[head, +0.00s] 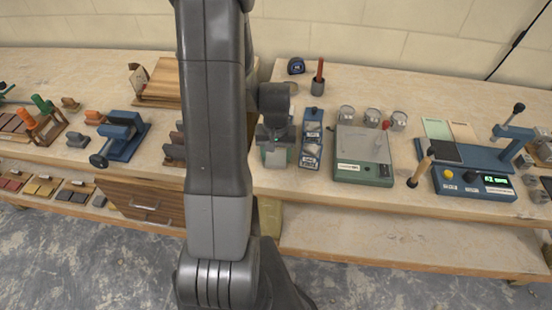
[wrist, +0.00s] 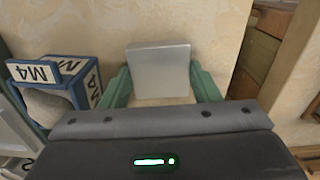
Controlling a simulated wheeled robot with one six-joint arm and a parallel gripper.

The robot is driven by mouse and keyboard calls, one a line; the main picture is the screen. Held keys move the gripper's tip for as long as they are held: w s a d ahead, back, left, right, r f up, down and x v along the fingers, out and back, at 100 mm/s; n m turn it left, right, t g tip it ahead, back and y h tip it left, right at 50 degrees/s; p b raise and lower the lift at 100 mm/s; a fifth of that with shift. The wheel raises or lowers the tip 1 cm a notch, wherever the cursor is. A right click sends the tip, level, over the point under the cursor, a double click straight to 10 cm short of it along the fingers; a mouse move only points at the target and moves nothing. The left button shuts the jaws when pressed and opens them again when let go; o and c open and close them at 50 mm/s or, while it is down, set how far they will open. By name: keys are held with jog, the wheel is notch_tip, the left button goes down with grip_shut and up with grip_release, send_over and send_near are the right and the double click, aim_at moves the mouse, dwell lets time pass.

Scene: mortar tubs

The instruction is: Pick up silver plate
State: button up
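The silver plate (wrist: 160,68) is a flat, pale grey square in the middle of the wrist view. My gripper (wrist: 162,84) has two green fingers, spread apart with one at each side edge of the plate. Hardly any gap shows between fingers and plate, and I cannot tell whether they press on it. In the head view my gripper (head: 276,140) is low over the bench near its front edge, left of a blue box, with the plate (head: 276,157) showing as a pale patch below it.
The blue box marked M4 (wrist: 62,80) stands close beside the left finger; it is also in the head view (head: 311,145). A green-based instrument (head: 363,155) stands further right. A blue vise (head: 122,137) and wooden board (head: 160,80) are left of my arm.

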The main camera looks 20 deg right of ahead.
aim_at(276, 158)
jog(key=shift+c, duration=1.4)
jog(key=shift+r, duration=0.1)
notch_tip(276, 158, up, 10)
jog(key=shift+b, duration=0.4)
